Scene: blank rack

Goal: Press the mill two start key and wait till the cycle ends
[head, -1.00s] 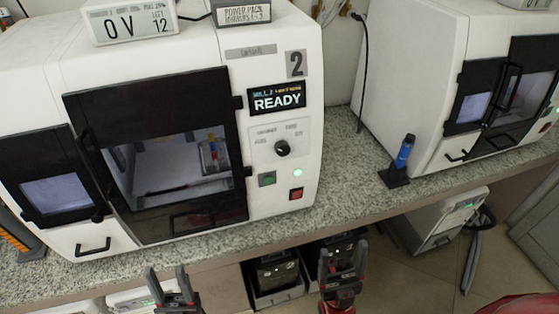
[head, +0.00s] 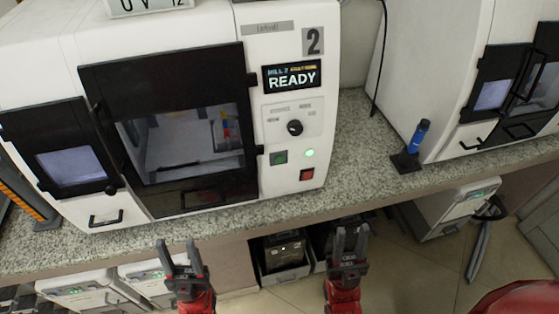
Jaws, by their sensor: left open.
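Mill two (head: 215,28) is the white machine with a "2" plate, standing on the counter in the head view. Its screen (head: 292,76) reads READY. Below the screen are a black knob (head: 295,128), a green key (head: 279,157), a lit green lamp (head: 309,153) and a red key (head: 307,174). Its dark-framed door (head: 165,80) looks shut, with a fixture seen through the window. My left gripper (head: 181,248) is open and empty, below the counter edge. My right gripper (head: 352,234) is open and empty, in front of the counter, below and right of the keys.
The speckled counter (head: 350,165) is clear just right of mill two. A blue tool in a black stand (head: 411,150) stands further right, beside another white machine (head: 430,60). Black bins (head: 282,255) and white units (head: 85,288) sit under the counter.

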